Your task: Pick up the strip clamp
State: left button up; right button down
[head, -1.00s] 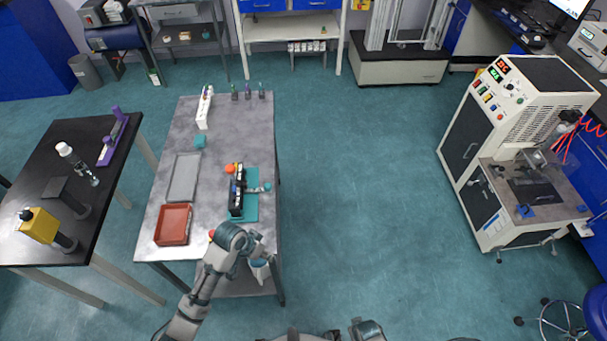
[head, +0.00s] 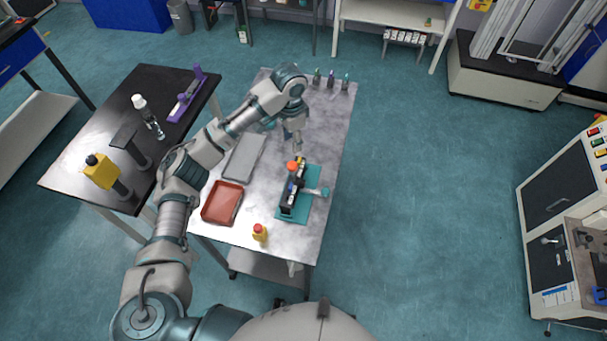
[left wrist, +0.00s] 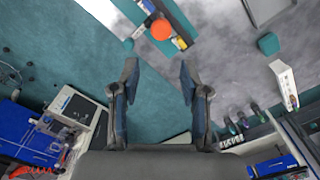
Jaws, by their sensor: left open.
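A black device with an orange knob (head: 292,166) stands on a teal base (head: 284,214) on the grey table; I cannot tell for sure whether it is the strip clamp. A thin part with a teal end sticks out to its right. In the left wrist view its orange knob (left wrist: 160,29) shows at the top, beyond the fingertips. My left gripper (head: 298,146) hangs above the table, just behind the device, and points down. In the left wrist view its two fingers (left wrist: 157,72) are apart with nothing between them. My right gripper is out of view.
On the grey table (head: 330,140) are a red tray (head: 222,203), a grey tray (head: 245,157), a yellow bottle (head: 260,232) and several small bottles (head: 331,79). A black table (head: 80,150) with tools stands left.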

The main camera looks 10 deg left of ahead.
aim_at(292, 166)
pick_arm(q)
jog(key=f, duration=0.7)
jog(key=a+f, duration=0.1)
jog(key=f, duration=0.2)
jog(key=shift+f, duration=0.35)
jog(key=shift+s+d+f, duration=0.25)
jog(key=shift+d+f, duration=0.05)
jog(key=shift+f, duration=0.05)
notch_tip(292, 166, down, 5)
jog(key=shift+w+f, duration=0.1)
jog(key=shift+w, duration=0.05)
jog(key=shift+a+f, duration=0.2)
jog(key=shift+f, duration=0.05)
jog(key=shift+c, duration=0.3)
grip_shut()
jog(key=shift+d+r, duration=0.1)
